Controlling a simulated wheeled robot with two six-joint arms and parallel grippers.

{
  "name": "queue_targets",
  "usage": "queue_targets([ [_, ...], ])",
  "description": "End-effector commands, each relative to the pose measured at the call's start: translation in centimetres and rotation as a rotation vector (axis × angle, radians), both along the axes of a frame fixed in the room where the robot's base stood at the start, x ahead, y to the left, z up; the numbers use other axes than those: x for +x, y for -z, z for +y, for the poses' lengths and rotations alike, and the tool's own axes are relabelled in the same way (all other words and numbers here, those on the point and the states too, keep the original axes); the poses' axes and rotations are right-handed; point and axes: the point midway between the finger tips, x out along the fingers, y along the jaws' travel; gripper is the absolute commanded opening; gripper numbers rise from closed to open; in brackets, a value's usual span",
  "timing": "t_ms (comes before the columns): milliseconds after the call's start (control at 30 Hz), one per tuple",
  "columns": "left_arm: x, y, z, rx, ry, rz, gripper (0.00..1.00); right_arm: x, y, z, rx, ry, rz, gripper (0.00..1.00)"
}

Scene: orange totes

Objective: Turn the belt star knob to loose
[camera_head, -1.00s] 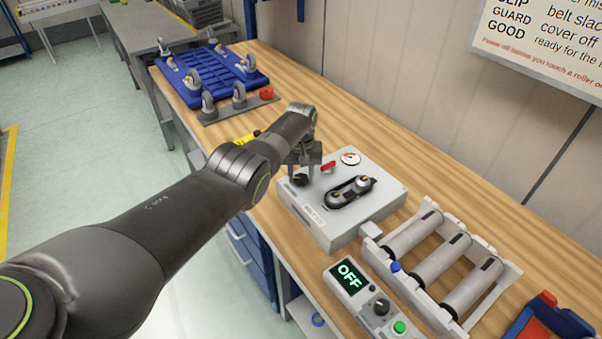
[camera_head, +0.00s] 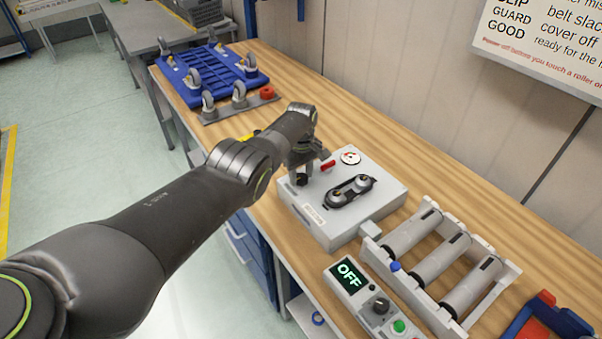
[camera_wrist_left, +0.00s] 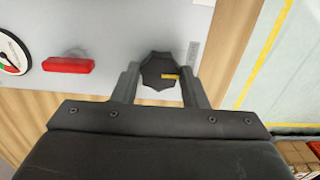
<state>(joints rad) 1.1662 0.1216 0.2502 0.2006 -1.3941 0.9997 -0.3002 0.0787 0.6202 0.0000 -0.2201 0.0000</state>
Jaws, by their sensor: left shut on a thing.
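The belt star knob (camera_wrist_left: 160,71) is black with a yellow mark, on the grey belt box (camera_head: 352,222). In the head view the knob (camera_head: 302,179) shows at the box's left corner, partly under my left gripper (camera_head: 303,175). In the left wrist view my left gripper (camera_wrist_left: 158,80) has one finger on each side of the knob, shut on it. The yellow mark points right in that view. A red lever (camera_wrist_left: 68,65) and a round gauge (camera_wrist_left: 10,52) sit beside the knob. The belt (camera_head: 350,191) loops over two pulleys on the box top. My right gripper is not in view.
A roller frame (camera_head: 440,262) and a control panel reading OFF (camera_head: 365,297) stand right of the box. A blue caster platform (camera_head: 215,75) lies at the bench's far end. Bare wooden bench (camera_head: 420,170) runs behind the box.

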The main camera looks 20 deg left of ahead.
Motion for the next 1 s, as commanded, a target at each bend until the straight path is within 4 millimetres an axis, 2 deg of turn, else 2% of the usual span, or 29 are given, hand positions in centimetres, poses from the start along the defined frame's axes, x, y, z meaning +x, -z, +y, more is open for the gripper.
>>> queue_targets([
  [400, 0.2, -0.2, 0.0, -0.001, -0.01, -0.006, 0.17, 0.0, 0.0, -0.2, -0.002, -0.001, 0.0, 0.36],
  [433, 0.2, -0.2, 0.0, -0.001, -0.01, -0.006, 0.41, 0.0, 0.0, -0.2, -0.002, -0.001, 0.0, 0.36],
  [600, 0.1, -0.1, 0.0, 0.0, -0.009, -0.004, 0.6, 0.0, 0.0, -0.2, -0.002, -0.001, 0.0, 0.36],
  [867, 0.1, -0.2, 0.0, 0.0, -0.008, -0.002, 0.6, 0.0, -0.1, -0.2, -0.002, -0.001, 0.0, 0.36],
  [1000, 0.1, -1.2, 0.0, 0.0, -0.008, -0.002, 0.6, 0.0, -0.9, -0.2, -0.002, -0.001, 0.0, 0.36],
])
